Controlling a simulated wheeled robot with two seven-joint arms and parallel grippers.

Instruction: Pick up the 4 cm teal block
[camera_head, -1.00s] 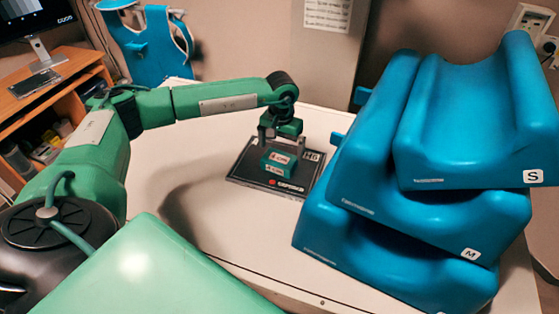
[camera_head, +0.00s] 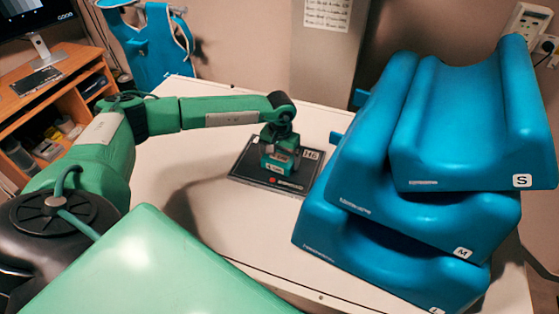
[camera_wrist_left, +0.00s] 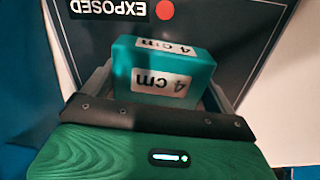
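The teal block (camera_head: 275,166) stands on a black plate (camera_head: 247,176) on the white table. In the left wrist view the block (camera_wrist_left: 165,75) shows white labels reading "4 cm" on two faces. My left gripper (camera_head: 280,155) is down at the block from above. In the left wrist view its grey fingers (camera_wrist_left: 160,95) stand on either side of the block, with narrow gaps that look open. The fingertips are partly hidden, so contact is hard to see. My right gripper is not in view.
A stack of large blue cushions (camera_head: 400,190) marked S, M and L stands close on the right of the plate. The white table (camera_head: 190,225) is clear left of the plate. A wooden desk (camera_head: 60,95) stands at the far left.

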